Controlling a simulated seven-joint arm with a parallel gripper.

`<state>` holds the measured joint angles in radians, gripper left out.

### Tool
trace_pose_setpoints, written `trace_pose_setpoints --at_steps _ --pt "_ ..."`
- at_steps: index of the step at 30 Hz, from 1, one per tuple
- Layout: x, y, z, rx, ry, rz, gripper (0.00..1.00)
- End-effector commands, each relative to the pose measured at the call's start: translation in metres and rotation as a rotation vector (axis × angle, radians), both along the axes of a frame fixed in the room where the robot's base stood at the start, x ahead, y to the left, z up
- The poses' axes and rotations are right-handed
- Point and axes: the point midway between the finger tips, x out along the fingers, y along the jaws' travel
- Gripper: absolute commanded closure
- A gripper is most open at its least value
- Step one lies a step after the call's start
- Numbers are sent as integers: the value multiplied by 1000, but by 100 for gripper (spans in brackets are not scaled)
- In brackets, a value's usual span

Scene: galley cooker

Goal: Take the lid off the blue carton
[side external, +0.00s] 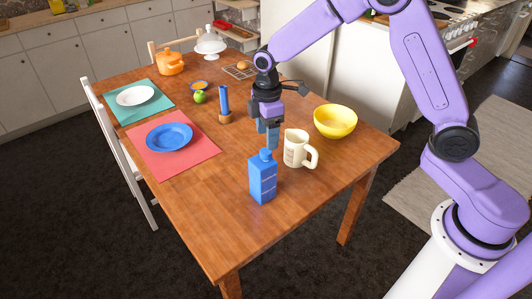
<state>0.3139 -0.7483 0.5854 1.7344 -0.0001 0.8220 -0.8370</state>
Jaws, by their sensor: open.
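The blue carton (263,181) stands upright near the front of the wooden table. Its blue lid (265,154) is on top. My gripper (270,137) points down, open, with its fingertips above and slightly behind the carton's lid in this view. The fingers look empty. I cannot tell the exact gap between the fingertips and the lid.
A cream mug (297,150) stands just right of the carton, close to my gripper. A yellow bowl (335,121) is further right. A blue pepper-mill-like item (225,105) stands behind left. The table's front is clear.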

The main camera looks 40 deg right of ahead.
Motion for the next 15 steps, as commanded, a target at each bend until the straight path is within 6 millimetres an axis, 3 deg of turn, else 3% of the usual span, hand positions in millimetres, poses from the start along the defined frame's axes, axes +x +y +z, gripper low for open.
trace_pose_setpoints --at_steps 5,15 --pt "0 -1 -11 0 2 -1 35" --pt "2 -2 -53 0 2 1 35"
